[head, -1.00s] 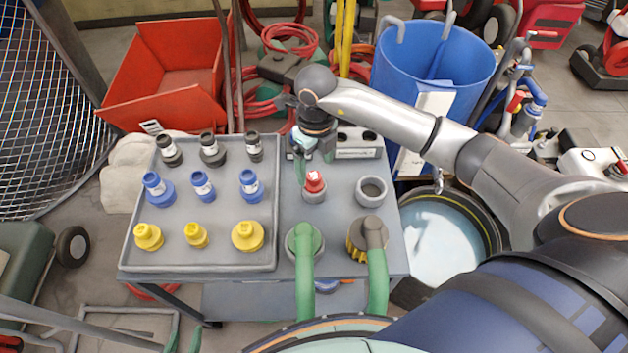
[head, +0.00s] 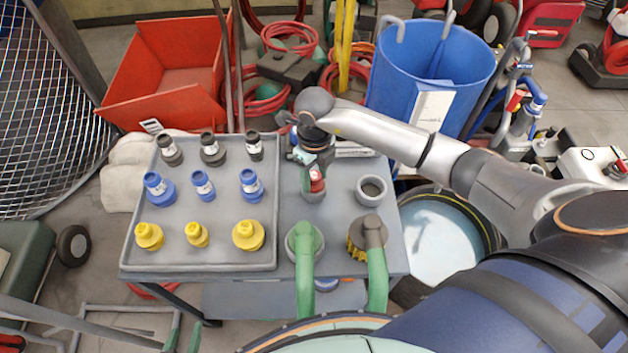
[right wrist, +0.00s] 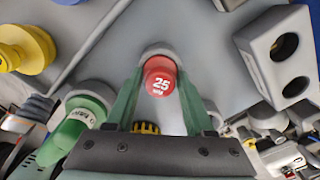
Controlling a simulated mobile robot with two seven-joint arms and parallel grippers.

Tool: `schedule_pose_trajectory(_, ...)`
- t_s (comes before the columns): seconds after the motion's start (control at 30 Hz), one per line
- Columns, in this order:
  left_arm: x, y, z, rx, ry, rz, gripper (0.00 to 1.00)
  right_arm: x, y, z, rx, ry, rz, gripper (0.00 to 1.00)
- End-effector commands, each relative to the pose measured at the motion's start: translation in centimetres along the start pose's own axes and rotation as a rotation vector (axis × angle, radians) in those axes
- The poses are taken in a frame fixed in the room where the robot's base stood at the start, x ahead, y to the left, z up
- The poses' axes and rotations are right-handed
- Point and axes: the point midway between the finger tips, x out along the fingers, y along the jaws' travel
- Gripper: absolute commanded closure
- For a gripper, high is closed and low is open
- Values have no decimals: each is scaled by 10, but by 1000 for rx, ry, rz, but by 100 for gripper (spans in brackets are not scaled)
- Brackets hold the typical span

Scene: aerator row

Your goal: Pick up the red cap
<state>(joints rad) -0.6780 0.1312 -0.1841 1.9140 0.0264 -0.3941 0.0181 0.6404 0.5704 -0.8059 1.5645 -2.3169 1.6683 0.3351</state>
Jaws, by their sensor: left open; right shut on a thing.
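The red cap (head: 317,184) sits upright in a grey round socket (head: 313,196) on the cart, right of the tray. In the right wrist view the cap (right wrist: 160,83) shows a white "25" on its top. My right gripper (head: 315,178) comes down from behind and is shut on the red cap, with a green finger on each side of it. The cap's lower part is hidden in the socket. My left gripper (head: 183,339) shows only its green fingertips, apart and empty, at the bottom edge of the head view, well away from the cap.
The grey tray (head: 128,262) at left holds black, blue and yellow fittings in rows. An empty grey ring (head: 371,190) stands right of the cap. Two green-hosed fittings (head: 304,242) (head: 368,236) stand in front. A blue bin (head: 432,70) stands behind.

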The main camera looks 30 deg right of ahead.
Motion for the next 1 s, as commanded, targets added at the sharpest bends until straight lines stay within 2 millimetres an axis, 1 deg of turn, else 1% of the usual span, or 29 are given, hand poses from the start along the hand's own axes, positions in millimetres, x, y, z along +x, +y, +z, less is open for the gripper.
schedule_pose_trajectory(0.03, 0, 0, 0, 0, 0, 0, 51, 0, 0, 0, 0, 0, 0, 67)
schedule_pose_trajectory(0.33, 0, 0, 0, 0, 0, 0, 51, 0, 0, 0, 0, -1, 0, 100)
schedule_pose_trajectory(0.6, 0, 0, 0, 0, 0, 0, 51, -1, 0, 0, 0, -1, 0, 100)
schedule_pose_trajectory(0.73, 1, 0, 1, 0, 0, 0, 51, -6, 0, 1, 0, -2, 0, 100)
schedule_pose_trajectory(0.87, 2, 0, 2, 0, 0, 0, 51, -19, -1, 1, 0, -4, -2, 100)
schedule_pose_trajectory(0.93, 4, 0, 4, 0, 0, 0, 51, -30, -1, 2, -1, -7, -3, 100)
schedule_pose_trajectory(1.0, 3, 0, 3, 0, 0, 0, 51, -40, -2, -6, 0, -3, -2, 100)
